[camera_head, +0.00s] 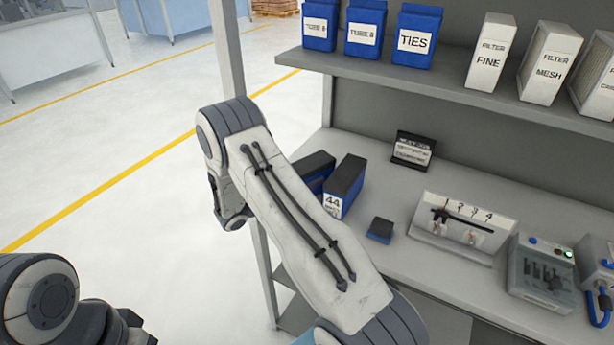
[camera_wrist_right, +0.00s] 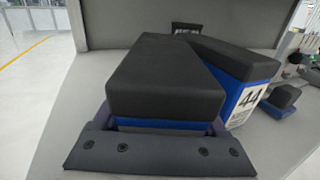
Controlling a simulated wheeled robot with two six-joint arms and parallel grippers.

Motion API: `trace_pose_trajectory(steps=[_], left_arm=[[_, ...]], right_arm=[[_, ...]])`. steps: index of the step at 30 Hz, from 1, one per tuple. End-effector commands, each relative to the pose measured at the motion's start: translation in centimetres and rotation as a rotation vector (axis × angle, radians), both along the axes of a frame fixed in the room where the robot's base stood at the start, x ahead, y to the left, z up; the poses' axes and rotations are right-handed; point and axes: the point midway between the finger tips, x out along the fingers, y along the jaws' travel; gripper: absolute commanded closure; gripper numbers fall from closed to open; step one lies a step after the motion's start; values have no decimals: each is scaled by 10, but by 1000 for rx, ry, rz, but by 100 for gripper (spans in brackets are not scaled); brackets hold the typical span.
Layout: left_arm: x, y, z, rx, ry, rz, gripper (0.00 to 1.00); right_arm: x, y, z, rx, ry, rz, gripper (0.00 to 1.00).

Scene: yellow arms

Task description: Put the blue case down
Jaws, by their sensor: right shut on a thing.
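A blue case with a black top (camera_head: 316,163) is at the left end of the workbench, partly hidden by my right forearm. In the right wrist view this case (camera_wrist_right: 165,80) fills the middle, between the jaws. My right gripper (camera_wrist_right: 163,122) is shut on it; in the head view my forearm hides the jaws. The case is close beside a second blue case marked 44 (camera_head: 344,187), which stands on the bench. I cannot tell whether the held case touches the bench. My left gripper (camera_head: 122,325) is a dark part at the lower left, its jaws unclear.
A small blue-black block (camera_head: 380,230), a dark card holder (camera_head: 412,149), a numbered switch panel (camera_head: 464,226) and a grey device (camera_head: 543,272) stand on the bench (camera_head: 385,270). A shelf (camera_head: 440,82) with blue boxes and white filter boxes overhangs the back.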

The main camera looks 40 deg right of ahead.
Motion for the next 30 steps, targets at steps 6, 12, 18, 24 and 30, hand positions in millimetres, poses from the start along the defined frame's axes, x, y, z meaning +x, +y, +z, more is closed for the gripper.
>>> trace_pose_trajectory(steps=[6,12,18,24,30], left_arm=[[0,0,-2,0,0,0,50],[0,0,-2,0,0,0,50],[0,0,-3,0,0,0,50],[0,0,-12,0,0,0,50],[0,0,-20,0,0,0,50]], right_arm=[[0,0,-3,0,0,0,13],[0,0,-3,0,0,0,13],[1,7,-1,0,0,2,13],[2,47,-2,0,-2,7,13],[1,89,-2,1,-2,5,13]])
